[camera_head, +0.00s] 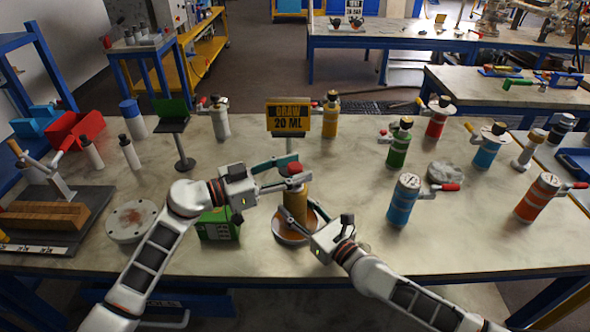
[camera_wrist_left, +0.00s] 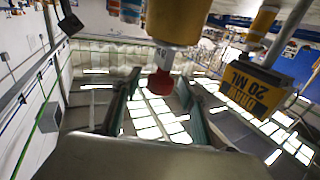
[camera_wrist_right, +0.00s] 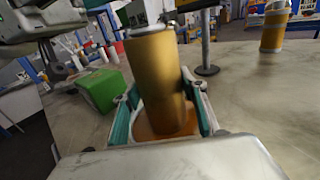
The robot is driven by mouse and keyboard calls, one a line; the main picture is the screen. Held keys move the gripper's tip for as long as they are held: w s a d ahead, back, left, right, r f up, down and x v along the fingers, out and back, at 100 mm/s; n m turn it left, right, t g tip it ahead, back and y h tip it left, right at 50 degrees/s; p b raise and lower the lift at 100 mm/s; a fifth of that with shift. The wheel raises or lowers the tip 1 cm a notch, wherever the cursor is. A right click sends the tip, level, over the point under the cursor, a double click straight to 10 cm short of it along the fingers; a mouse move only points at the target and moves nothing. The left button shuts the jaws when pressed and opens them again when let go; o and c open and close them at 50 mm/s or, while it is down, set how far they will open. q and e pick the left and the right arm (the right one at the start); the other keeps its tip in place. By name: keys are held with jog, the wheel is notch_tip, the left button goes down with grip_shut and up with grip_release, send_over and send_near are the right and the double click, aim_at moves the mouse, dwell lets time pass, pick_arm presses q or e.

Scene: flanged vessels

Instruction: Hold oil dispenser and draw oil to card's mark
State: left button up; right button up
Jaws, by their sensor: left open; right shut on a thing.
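The gold oil dispenser (camera_head: 295,205) stands upright near the table's front middle, on a round dish (camera_head: 288,239). A red knob (camera_head: 294,169) tops it; the knob also shows in the left wrist view (camera_wrist_left: 160,83). My right gripper (camera_head: 299,214) is shut around the dispenser's body, seen in the right wrist view (camera_wrist_right: 157,80) between the fingers. My left gripper (camera_head: 287,173) is open at the top, one finger on each side of the red knob; contact cannot be told. The card (camera_head: 288,118) reads "DRAW 20 ML" and stands behind the dispenser.
A green box (camera_head: 217,226) sits just left of the dispenser, with a round flange (camera_head: 131,221) farther left. A blue dispenser (camera_head: 403,200) and an orange one (camera_head: 538,197) stand to the right. The table's front right is clear.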

pick_arm(q)
jog(key=shift+v, duration=2.8)
jog(key=v, duration=1.2)
pick_arm(e)
jog(key=o, duration=1.5)
